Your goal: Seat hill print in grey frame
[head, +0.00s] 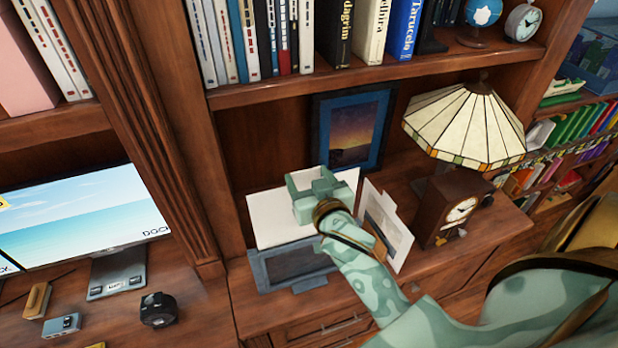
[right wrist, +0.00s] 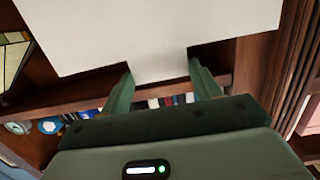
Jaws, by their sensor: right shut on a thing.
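My right gripper (head: 308,192) is shut on the tab of a white-backed print (head: 268,218), held upright just behind the grey frame (head: 290,266). In the right wrist view the blank print (right wrist: 150,35) shows, with its tab between the fingers of the right gripper (right wrist: 161,80). Its picture side is hidden, so I cannot tell whether it is the hill print. The grey frame sits low at the front of the cabinet top, and I cannot tell whether the print touches it. A second tabbed print (head: 389,222) with a pale picture stands to the right, partly behind my arm. My left gripper is out of view.
A blue-framed dusk picture (head: 353,130) leans on the back panel. A stained-glass lamp (head: 465,122) and wooden clock (head: 452,205) stand close on the right. A shelf of books (head: 300,35) hangs above. A monitor (head: 80,222) is left, beyond the wooden upright (head: 150,130).

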